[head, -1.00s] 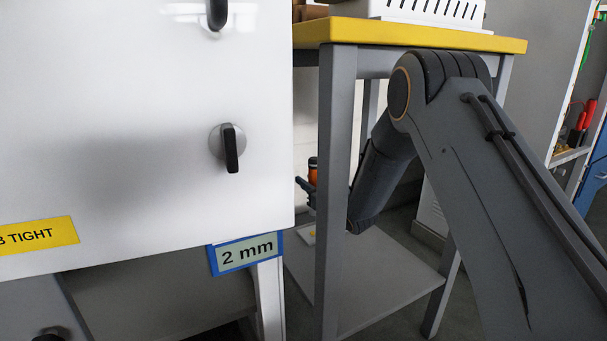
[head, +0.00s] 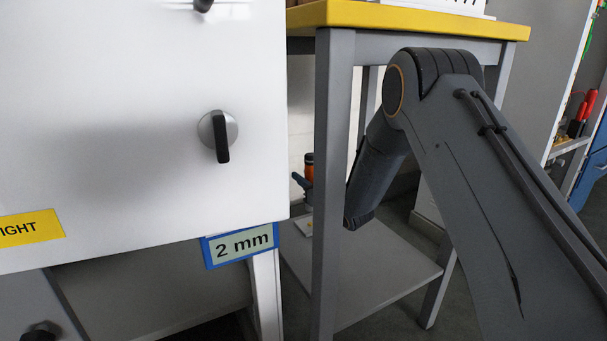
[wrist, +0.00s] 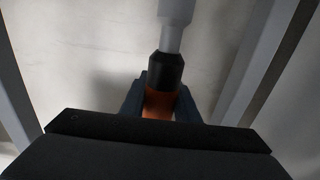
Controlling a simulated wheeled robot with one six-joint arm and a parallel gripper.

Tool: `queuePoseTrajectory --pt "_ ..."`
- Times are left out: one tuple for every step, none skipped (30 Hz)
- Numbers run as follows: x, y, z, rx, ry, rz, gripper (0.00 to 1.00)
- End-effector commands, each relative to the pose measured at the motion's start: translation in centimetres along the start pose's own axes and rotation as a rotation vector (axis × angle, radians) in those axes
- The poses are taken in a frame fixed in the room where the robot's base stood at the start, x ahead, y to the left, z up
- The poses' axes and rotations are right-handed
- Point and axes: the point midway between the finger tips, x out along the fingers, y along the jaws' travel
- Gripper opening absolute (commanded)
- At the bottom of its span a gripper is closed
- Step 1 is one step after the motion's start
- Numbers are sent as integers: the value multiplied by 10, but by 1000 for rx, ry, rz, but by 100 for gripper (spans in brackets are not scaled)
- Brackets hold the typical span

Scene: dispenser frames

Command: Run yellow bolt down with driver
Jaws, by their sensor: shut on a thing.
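My gripper (wrist: 160,97) is shut on the driver (wrist: 160,103) in the wrist view. The driver has an orange body, a black collar and a light grey shaft that runs out past the top edge. In the head view, a small orange part of the driver (head: 309,168) and the dark blue fingers of my gripper (head: 302,182) show past the table leg. The rest of the gripper is hidden there.
A white cabinet (head: 120,110) with black-handled knobs fills the left, with a "2 mm" sign (head: 240,245) below its corner. A yellow-topped table (head: 420,20) stands beside it. Its grey leg (head: 332,180) is close to my arm, above a lower shelf (head: 375,285).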

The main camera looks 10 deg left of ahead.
Motion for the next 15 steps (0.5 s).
queuePoseTrajectory --pt "0 1 5 0 2 0 1" --pt "0 1 8 0 2 0 1" --pt "0 1 11 0 1 1 1" --pt "0 1 14 0 1 1 1" --pt "0 1 17 0 1 1 1" --pt "0 1 20 0 1 1 1" --pt "0 1 23 0 1 1 1" --pt "0 1 26 0 1 1 1" --pt "0 1 29 0 1 1 1" --pt "0 1 31 0 2 1 1" --pt "0 1 34 -1 2 0 1" --pt "0 1 37 -1 2 0 1" --pt "0 1 39 -1 2 0 1" --pt "0 1 41 -1 2 0 1" --pt "0 1 44 -1 2 0 1"
